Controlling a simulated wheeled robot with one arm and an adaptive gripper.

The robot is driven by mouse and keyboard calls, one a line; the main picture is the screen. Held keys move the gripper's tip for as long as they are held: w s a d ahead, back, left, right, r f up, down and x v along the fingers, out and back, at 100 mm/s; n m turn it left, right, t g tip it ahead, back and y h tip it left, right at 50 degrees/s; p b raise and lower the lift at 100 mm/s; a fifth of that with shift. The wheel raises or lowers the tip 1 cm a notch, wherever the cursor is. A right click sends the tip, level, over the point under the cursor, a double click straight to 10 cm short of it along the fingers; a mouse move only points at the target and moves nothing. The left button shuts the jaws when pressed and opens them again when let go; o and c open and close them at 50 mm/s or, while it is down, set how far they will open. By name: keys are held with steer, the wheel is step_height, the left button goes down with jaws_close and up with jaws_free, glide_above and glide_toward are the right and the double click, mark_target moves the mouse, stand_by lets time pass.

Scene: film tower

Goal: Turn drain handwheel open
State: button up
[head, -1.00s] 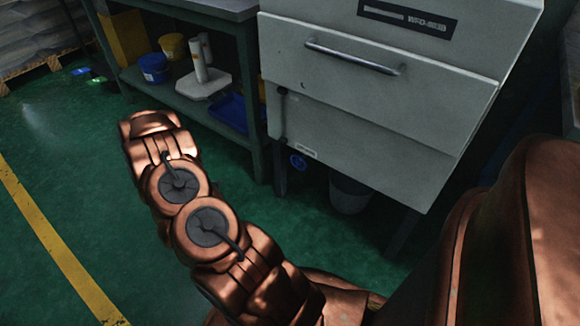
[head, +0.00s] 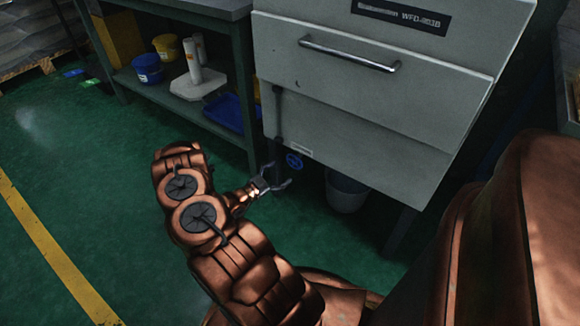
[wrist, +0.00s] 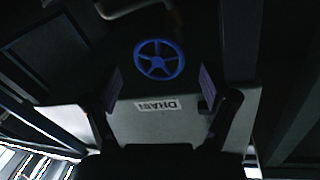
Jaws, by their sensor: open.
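The drain handwheel is a small blue spoked wheel (head: 294,161) under the lower left edge of the grey machine in the head view. In the wrist view the handwheel (wrist: 159,60) shows face-on, above and between my two fingers, apart from them. My gripper (head: 277,180) is open and empty, just left of and slightly below the wheel in the head view. Its fingers also show in the wrist view (wrist: 158,92), spread to either side. A white label (wrist: 156,105), upside down in the wrist view, sits just below the wheel.
The grey machine cabinet (head: 375,110) with a bar handle (head: 348,54) hangs over the wheel. A bucket (head: 346,191) stands under it at the right. A green workbench (head: 243,85) with a loaded shelf stands at the left. Green floor (head: 60,150) is clear at the left.

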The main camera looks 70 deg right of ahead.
mark_target(294, 162)
steer(key=shift+b+x, duration=0.65)
steer(key=shift+x, duration=2.2)
steer(key=shift+c, duration=0.4)
steer(key=shift+w, duration=0.1)
steer(key=c, duration=0.8)
steer(key=shift+n+h+p, duration=0.3)
steer(key=shift+n+p, duration=0.4)
steer(key=shift+n, duration=0.1)
steer(key=o, duration=0.9)
